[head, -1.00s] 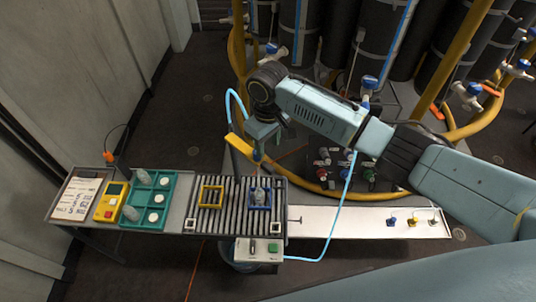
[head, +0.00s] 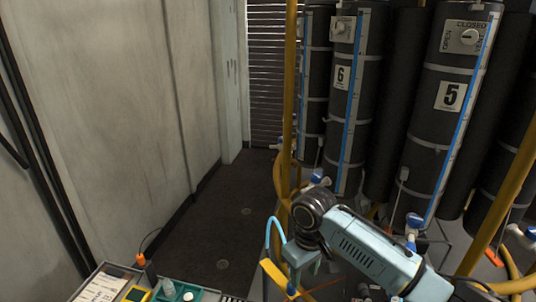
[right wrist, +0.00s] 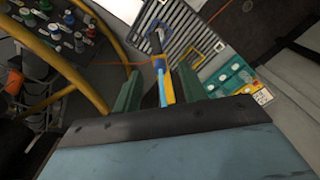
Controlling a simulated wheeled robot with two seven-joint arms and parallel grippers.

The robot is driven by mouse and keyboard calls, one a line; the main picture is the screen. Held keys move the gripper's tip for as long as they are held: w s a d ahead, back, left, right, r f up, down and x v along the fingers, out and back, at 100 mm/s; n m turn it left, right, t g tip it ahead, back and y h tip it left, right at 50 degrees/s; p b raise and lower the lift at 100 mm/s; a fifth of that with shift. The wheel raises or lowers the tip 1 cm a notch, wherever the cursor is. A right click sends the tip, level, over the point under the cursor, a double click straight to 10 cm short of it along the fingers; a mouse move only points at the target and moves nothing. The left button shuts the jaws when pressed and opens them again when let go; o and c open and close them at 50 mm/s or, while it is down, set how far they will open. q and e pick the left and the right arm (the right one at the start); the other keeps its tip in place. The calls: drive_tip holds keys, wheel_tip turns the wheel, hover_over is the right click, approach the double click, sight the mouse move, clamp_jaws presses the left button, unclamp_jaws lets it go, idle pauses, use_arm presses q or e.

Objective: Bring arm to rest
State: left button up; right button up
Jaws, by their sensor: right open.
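My right gripper (head: 297,282) hangs below the wrist joint at the lower middle of the head view, its fingertips hard to make out near the bottom edge. In the right wrist view, its two green fingers (right wrist: 159,72) stand apart with nothing visibly clamped. A yellow and blue piece (right wrist: 163,82) shows between them; I cannot tell how near it is. Beyond it lies the slatted rack (right wrist: 190,22), with a yellow square frame (right wrist: 196,59) on it. My left gripper is out of view.
The teal tray (right wrist: 230,78) and yellow device (head: 137,294) stand beside the rack. Tall dark cylinders (head: 440,110), yellow pipes (head: 287,100) and blue-capped valves stand behind my right arm. A pale wall (head: 110,90) is at left; the floor (head: 225,215) between is clear.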

drive_tip(key=s+a+f+t+y, duration=0.1)
drive_tip(key=s+f, duration=0.2)
drive_tip(key=s, duration=0.4)
drive_tip(key=s+a+f+t+y, duration=0.1)
drive_tip(key=s+f+y, duration=0.1)
drive_tip(key=s+f, duration=0.35)
drive_tip(key=s+d+r+m+t+h, duration=0.25)
drive_tip(key=s+d+m, duration=0.25)
drive_tip(key=s+d, duration=0.9)
wheel_tip(320, 180, down, 29)
drive_tip(key=s+a+g+b, duration=0.1)
drive_tip(key=s+g+b, duration=0.15)
drive_tip(key=b, duration=0.35)
drive_tip(key=s+d+f+b, duration=0.1)
drive_tip(key=s+f+b, duration=0.1)
drive_tip(key=s+f, duration=0.6)
drive_tip(key=s+d+f+g+b, duration=0.1)
drive_tip(key=s+d+f+b, duration=0.1)
drive_tip(key=s+f, duration=0.7)
wheel_tip(320, 180, down, 4)
drive_tip(key=shift+f+n+h+b, duration=0.15)
drive_tip(key=shift+n+h+b, duration=0.25)
drive_tip(key=shift+b, duration=0.2)
